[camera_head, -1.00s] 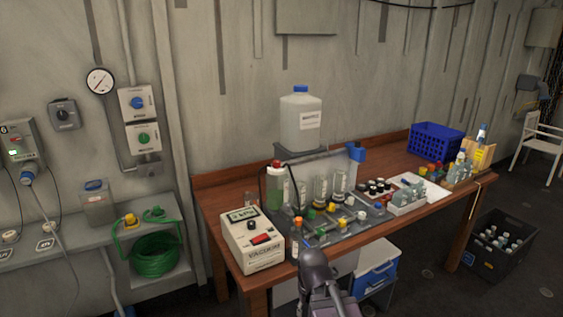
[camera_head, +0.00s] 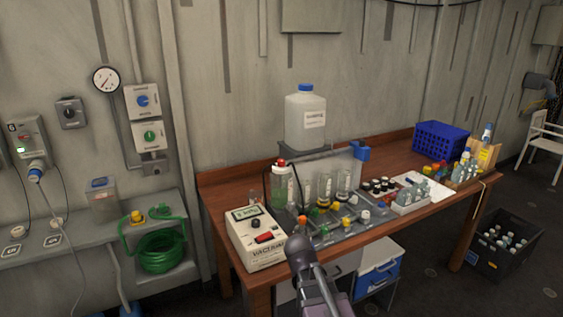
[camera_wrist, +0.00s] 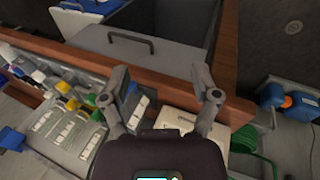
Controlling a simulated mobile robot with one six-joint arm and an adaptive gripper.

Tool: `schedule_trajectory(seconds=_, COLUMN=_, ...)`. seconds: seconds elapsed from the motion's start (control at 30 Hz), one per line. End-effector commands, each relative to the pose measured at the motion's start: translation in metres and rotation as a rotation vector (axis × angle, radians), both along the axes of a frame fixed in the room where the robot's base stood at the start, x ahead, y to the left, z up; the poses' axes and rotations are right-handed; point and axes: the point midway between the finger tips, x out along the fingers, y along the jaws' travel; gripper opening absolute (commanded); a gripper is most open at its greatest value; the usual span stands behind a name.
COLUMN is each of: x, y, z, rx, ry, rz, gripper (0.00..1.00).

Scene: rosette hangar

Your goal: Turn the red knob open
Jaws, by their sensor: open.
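A small orange-red knob (camera_head: 302,219) stands at the front left of a clear manifold (camera_head: 335,232) on the wooden bench. My arm's dark end lies just in front of this knob in the head view and hides part of the manifold's front. The manifold also shows at the left of the wrist view (camera_wrist: 62,128), with yellow, green and white knobs; I cannot pick out the red one there. My gripper (camera_wrist: 162,85) is open and empty, its two fingers spread above the bench's edge area.
A vacuum unit (camera_head: 256,238) stands left of the manifold. A red-capped bottle (camera_head: 280,185) and a large white jug (camera_head: 305,120) are behind. A blue basket (camera_head: 440,142) is at the bench's far right.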

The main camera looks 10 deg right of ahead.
Motion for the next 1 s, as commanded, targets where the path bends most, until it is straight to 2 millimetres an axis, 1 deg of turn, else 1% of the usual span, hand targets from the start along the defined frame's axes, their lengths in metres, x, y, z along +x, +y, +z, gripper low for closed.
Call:
schedule_trajectory(seconds=0.03, x=0.020, y=-0.003, z=0.011, rx=-0.076, ry=-0.016, rz=0.079, gripper=0.79)
schedule_trajectory(seconds=0.17, x=0.061, y=-0.011, z=0.037, rx=-0.297, ry=-0.041, rz=0.302, gripper=0.79)
schedule_trajectory(seconds=0.2, x=0.074, y=-0.012, z=0.046, rx=-0.370, ry=-0.043, rz=0.371, gripper=0.79)
schedule_trajectory(seconds=0.33, x=0.115, y=-0.009, z=0.078, rx=-0.613, ry=-0.030, rz=0.592, gripper=0.79)
schedule_trajectory(seconds=0.47, x=0.154, y=0.002, z=0.113, rx=-0.870, ry=0.011, rz=0.805, gripper=0.79)
schedule_trajectory(seconds=0.5, x=0.165, y=0.008, z=0.124, rx=-0.952, ry=0.031, rz=0.869, gripper=0.79)
schedule_trajectory(seconds=0.57, x=0.182, y=0.017, z=0.141, rx=-1.076, ry=0.065, rz=0.961, gripper=0.79)
schedule_trajectory(seconds=0.6, x=0.193, y=0.024, z=0.151, rx=-1.159, ry=0.090, rz=1.020, gripper=0.79)
schedule_trajectory(seconds=0.7, x=0.216, y=0.044, z=0.175, rx=-1.358, ry=0.163, rz=1.151, gripper=0.79)
schedule_trajectory(seconds=0.8, x=0.234, y=0.063, z=0.194, rx=-1.529, ry=0.239, rz=1.254, gripper=0.79)
schedule_trajectory(seconds=0.9, x=0.246, y=0.079, z=0.208, rx=-1.660, ry=0.303, rz=1.324, gripper=0.79)
schedule_trajectory(seconds=1.0, x=0.253, y=0.090, z=0.215, rx=-1.744, ry=0.350, rz=1.366, gripper=0.79)
